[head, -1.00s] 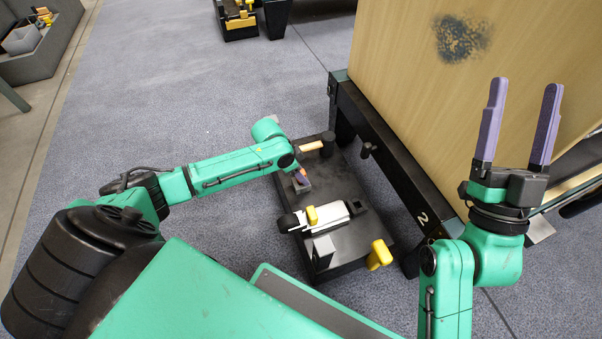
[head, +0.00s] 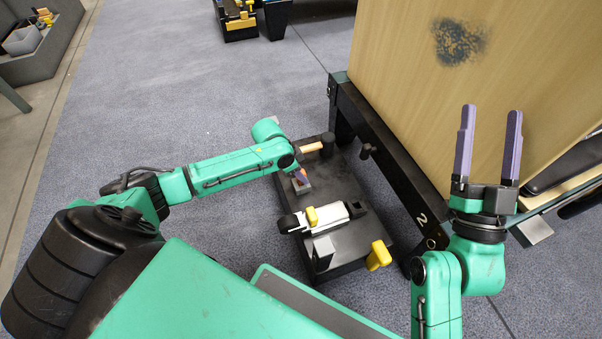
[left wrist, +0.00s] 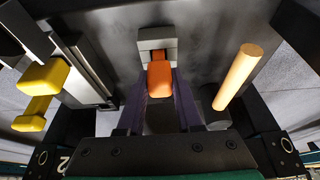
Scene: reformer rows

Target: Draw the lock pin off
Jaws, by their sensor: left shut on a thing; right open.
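The lock pin appears to be the orange-headed piece (left wrist: 160,77) in the left wrist view, at a grey slotted block (left wrist: 157,42) on the black base. The block also shows in the head view (head: 301,187). My left gripper (head: 302,176) is shut on the orange head, with its purple fingers on either side of it in the left wrist view (left wrist: 160,97). Whether the shank is still inside the block is hidden. My right gripper (head: 488,145) is open and empty, fingers pointing up, in front of the wooden panel.
The black base (head: 345,180) carries a pale wooden handle (left wrist: 238,76), a white-and-black clamp-like part (head: 325,218) with a yellow tab, and a yellow handle (head: 378,256). A dark frame marked 2 (head: 385,165) and a wooden panel (head: 500,60) stand on the right. Carpet is clear at left.

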